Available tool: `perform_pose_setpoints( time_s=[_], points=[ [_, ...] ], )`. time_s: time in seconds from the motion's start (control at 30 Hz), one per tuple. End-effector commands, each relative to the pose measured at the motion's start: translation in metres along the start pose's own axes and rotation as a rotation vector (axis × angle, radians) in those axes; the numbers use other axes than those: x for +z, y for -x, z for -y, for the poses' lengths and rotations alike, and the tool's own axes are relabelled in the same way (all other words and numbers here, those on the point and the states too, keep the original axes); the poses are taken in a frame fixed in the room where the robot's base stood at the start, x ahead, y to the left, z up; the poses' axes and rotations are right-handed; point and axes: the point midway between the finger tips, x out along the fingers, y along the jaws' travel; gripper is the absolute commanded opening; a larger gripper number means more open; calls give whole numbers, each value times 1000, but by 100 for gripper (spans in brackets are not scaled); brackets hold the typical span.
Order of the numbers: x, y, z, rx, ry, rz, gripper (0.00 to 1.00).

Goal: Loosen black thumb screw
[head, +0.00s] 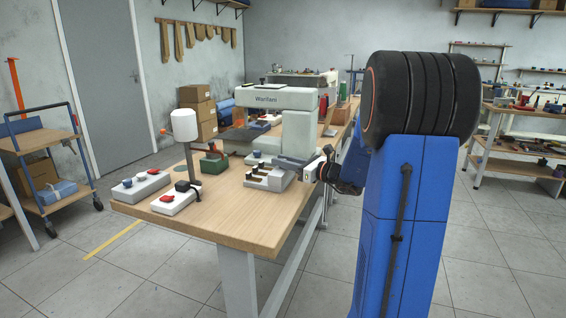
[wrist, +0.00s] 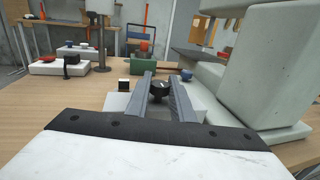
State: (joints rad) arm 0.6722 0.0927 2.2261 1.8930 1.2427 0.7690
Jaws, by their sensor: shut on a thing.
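The black thumb screw (wrist: 160,90) shows in the wrist view as a dark round knob with a light mark on top, between the two grey fingers of my gripper (wrist: 160,82). The fingers are shut on it. It stands on a light grey block (wrist: 114,103), which also shows in the head view (head: 268,182). In the head view my gripper (head: 289,163) reaches in from the right over this block, and the screw itself cannot be told apart there. A small dark square-topped part (wrist: 124,85) stands on the block left of the fingers.
The large pale machine labelled Warllam (head: 275,98) stands right behind the block; its body (wrist: 245,70) is close on the right in the wrist view. A green box (wrist: 143,67) is behind. Grey button boxes (head: 142,185) and a white cylinder on a post (head: 184,124) are at left.

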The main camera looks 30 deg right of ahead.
Motion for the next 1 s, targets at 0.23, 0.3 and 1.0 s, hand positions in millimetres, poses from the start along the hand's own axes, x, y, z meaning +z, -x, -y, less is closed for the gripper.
perform_pose_setpoints(
  time_s=[0.23,0.3,1.0],
  points=[
    [-1,0,2,121,1,-1,0],
    [-1,0,2,175,-1,-1,0],
    [-1,0,2,766,-1,-1,0]
  ],
)
